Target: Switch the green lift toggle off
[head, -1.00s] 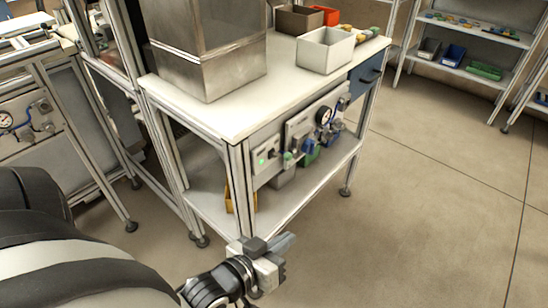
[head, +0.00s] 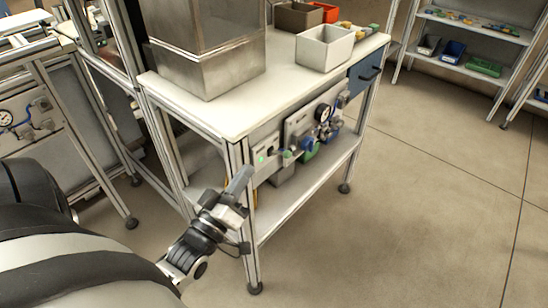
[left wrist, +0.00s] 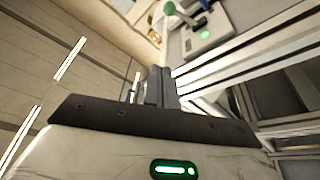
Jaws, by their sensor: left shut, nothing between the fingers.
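The green lift toggle (head: 287,154) sticks out from a grey plate (head: 266,148) on the front of the white-topped workbench. A green light (head: 262,160) glows on the plate. In the left wrist view, the toggle's green ball knob (left wrist: 169,7) shows at the top edge, with the lit green light (left wrist: 204,35) below and right of it. My left gripper (head: 244,174) is shut and empty, apart from the toggle, to its left and a little lower in the head view. Its closed fingers (left wrist: 163,86) point toward the plate in the left wrist view. My right gripper is out of view.
A pressure gauge (head: 323,113) and blue knob sit right of the toggle. The bench's front leg (head: 247,225) stands close to my left gripper. A metal box (head: 208,60) and a white bin (head: 325,48) stand on top. The floor at right is clear.

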